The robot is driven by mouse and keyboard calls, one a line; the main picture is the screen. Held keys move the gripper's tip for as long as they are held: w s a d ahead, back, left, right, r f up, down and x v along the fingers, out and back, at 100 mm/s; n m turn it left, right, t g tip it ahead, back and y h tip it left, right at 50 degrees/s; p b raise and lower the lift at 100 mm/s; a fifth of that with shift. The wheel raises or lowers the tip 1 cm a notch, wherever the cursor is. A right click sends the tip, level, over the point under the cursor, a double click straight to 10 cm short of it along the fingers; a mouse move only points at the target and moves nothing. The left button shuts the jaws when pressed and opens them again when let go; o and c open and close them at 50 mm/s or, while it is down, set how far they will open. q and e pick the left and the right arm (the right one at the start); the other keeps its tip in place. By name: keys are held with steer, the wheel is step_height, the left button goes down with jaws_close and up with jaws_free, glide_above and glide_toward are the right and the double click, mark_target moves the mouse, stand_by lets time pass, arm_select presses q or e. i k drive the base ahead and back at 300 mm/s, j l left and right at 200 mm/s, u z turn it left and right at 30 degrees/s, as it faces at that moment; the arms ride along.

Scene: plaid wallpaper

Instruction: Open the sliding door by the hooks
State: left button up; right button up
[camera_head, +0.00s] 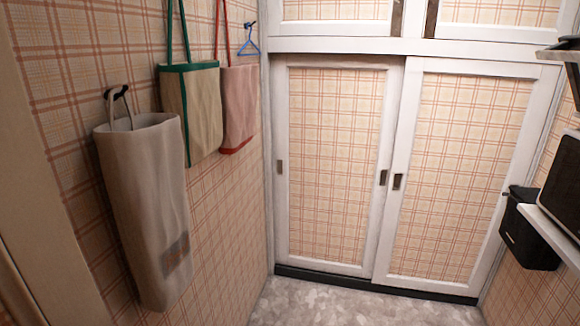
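Two white-framed sliding doors with plaid panels stand at the far end, a left door (335,165) and a right door (460,170). The right door slightly overlaps the left, and both look closed. Dark recessed pulls show on the left door's left edge (279,167), the left door's right edge (383,178) and the right door's left edge (397,181). On the left wall, a dark hook (119,92) holds a beige bag (150,205). Farther along, a hook (249,25) holds a blue hanger (248,43). Neither of my grippers is in view.
A green-trimmed bag (192,110) and a pink bag (237,105) also hang on the left wall. On the right, a black bin (530,230) and a white shelf (552,235) with a dark appliance jut in. The grey floor (360,305) before the doors is clear.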

mark_target(335, 117)
steer(key=i+l, duration=0.35)
steer(key=i, duration=0.2)
steer(key=i+l+u, duration=0.1)
steer(key=i+l, duration=0.2)
steer(key=i, duration=0.2)
steer(key=i+l+z, duration=0.15)
steer(key=i, duration=0.55)
steer(key=i+l+z, duration=0.15)
steer(key=i, duration=0.5)
